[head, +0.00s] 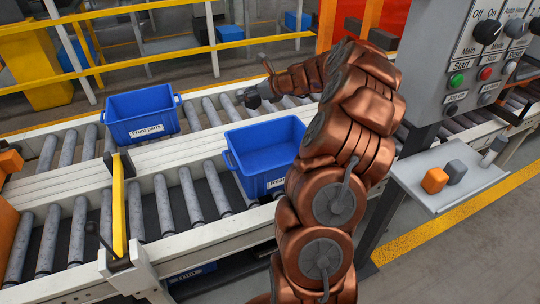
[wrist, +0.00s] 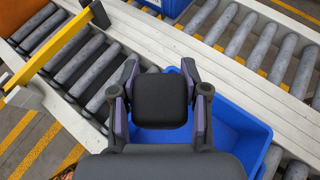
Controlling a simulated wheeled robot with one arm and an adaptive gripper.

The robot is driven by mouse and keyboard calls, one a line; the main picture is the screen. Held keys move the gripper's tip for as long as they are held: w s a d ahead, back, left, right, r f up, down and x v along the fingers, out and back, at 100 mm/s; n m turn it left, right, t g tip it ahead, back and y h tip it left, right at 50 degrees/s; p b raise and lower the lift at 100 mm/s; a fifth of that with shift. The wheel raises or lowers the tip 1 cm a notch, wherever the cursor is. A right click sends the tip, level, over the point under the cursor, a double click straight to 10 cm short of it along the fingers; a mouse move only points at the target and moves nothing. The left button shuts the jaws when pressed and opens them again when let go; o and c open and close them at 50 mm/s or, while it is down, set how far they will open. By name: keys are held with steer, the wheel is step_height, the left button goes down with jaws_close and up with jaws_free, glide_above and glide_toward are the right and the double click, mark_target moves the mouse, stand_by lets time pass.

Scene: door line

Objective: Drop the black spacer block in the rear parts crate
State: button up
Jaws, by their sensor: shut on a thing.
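My gripper (wrist: 161,92) is shut on the black spacer block (wrist: 161,108), with one finger on each side of it. In the wrist view the block hangs above the open blue crate on the near conveyor, whose inside (wrist: 232,125) shows beneath and to the right. In the head view this crate (head: 240,183) stands at the middle, partly hidden by my arm, and its label is only partly legible. My gripper (head: 256,92) shows small and dark beyond and above its back rim. A second blue crate (head: 140,126), labelled "Front parts", stands on the far conveyor to the left.
A yellow stop bar (head: 118,205) stands on the near conveyor left of the middle crate. A grey tray (head: 490,180) at right holds an orange block (head: 434,180) and a dark grey block (head: 455,171). A control panel (head: 470,60) rises above it. Yellow railings run behind.

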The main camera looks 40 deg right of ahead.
steer(key=s+d+f+m+h+b, duration=0.1)
steer(key=d+f+m+h+b, duration=0.1)
steer(key=d+f, duration=0.3)
steer(key=s+d+f+m+h+b, duration=0.1)
steer(key=d+f+m+h+b, duration=0.2)
steer(key=f, duration=0.8)
steer(key=shift+s+d+b, duration=0.3)
steer(key=shift+d+b, duration=0.05)
steer(key=shift+d, duration=0.75)
steer(key=o, duration=1.2)
steer(key=shift+o, duration=0.2)
steer(key=shift+s, duration=0.15)
steer(key=v, duration=1.1)
steer(key=shift+s+a, duration=0.25)
steer(key=shift+s, duration=0.2)
